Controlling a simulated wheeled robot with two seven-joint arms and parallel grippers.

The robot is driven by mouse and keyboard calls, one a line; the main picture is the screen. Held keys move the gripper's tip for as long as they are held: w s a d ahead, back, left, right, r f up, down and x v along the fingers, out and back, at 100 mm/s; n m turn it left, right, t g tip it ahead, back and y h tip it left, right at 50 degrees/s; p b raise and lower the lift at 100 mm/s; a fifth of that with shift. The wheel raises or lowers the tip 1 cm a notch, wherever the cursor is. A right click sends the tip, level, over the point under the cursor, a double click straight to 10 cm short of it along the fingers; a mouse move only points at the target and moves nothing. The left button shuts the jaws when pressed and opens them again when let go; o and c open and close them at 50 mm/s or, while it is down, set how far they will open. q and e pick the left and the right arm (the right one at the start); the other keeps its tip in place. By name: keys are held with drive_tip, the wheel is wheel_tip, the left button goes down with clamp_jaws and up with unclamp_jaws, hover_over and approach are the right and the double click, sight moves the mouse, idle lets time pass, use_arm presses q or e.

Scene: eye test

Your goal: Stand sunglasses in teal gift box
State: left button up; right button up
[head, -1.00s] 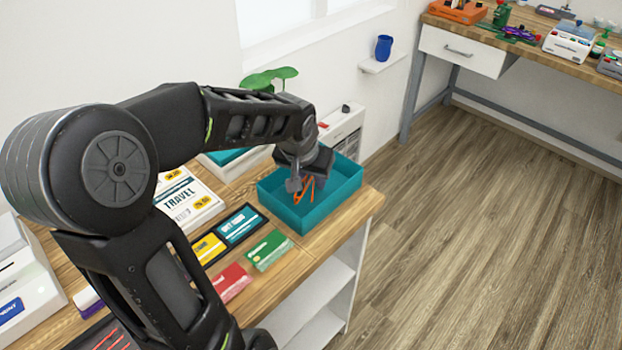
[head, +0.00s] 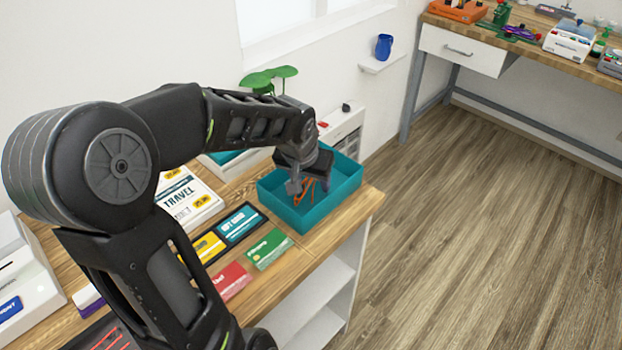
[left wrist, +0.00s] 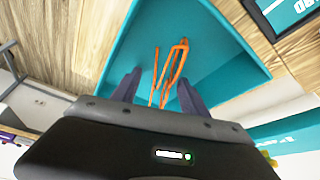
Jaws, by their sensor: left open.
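The teal gift box (head: 335,208) is an open tray at the right end of the wooden counter; its wall also shows in the left wrist view (left wrist: 240,45). The orange sunglasses (head: 305,190) are inside the box, and in the left wrist view they appear as thin orange frames (left wrist: 180,52). My left gripper (head: 309,186) is over the box, pointing down into it. In the left wrist view its two dark fingers (left wrist: 157,92) are spread apart, with the lower part of the sunglasses between them. The gripper's body hides that lower end. My right gripper is not in view.
Gift cards, such as the green one (head: 268,249) and red one (head: 231,281), lie left of the box. The counter's right edge is close to the box.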

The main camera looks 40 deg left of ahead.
use_arm(q)
drive_tip(key=shift+r, duration=0.45)
drive_tip(key=v, duration=1.1)
drive_tip(key=shift+r, duration=0.2)
drive_tip(key=shift+s, duration=0.15)
